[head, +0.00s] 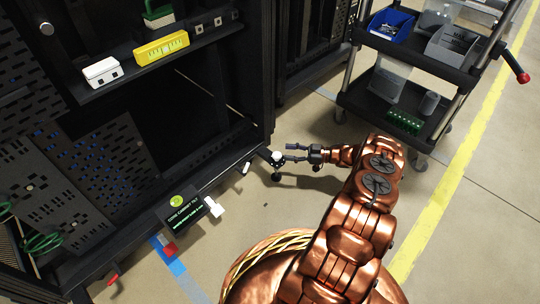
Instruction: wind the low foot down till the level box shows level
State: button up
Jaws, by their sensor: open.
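The low foot (277,176) stands at the rack's front corner, with a pale-topped round knob (277,158) above it. My gripper (289,153) is open and comes in from the right, its two dark fingers reaching toward the knob. The finger tips are at or beside the knob; I cannot tell if they touch it. The level box (188,210) is a black box at the rack's lower front edge, with a round green mark on top and green text too small to read surely.
The dark rack (200,75) fills the left, with a yellow level-like block (162,48) and a white box (102,72) on its shelf. A cart (420,60) with bins stands at upper right. Open floor (300,110) lies between. Blue tape (172,260) marks the floor.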

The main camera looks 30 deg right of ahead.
aim_at(272, 160)
jog(key=shift+g+y, duration=0.3)
jog(key=shift+y, duration=0.2)
jog(key=a, duration=0.1)
jog(key=w+a+f+b, duration=0.1)
jog(key=a, duration=0.1)
jog(key=w+a+b, duration=0.1)
jog(key=a, duration=0.1)
jog(key=shift+w+a+f, duration=0.15)
jog(key=shift+a+f, duration=0.05)
jog(key=shift+b+x, duration=0.45)
jog(key=shift+x, duration=0.5)
jog(key=shift+r, duration=0.15)
grip_shut()
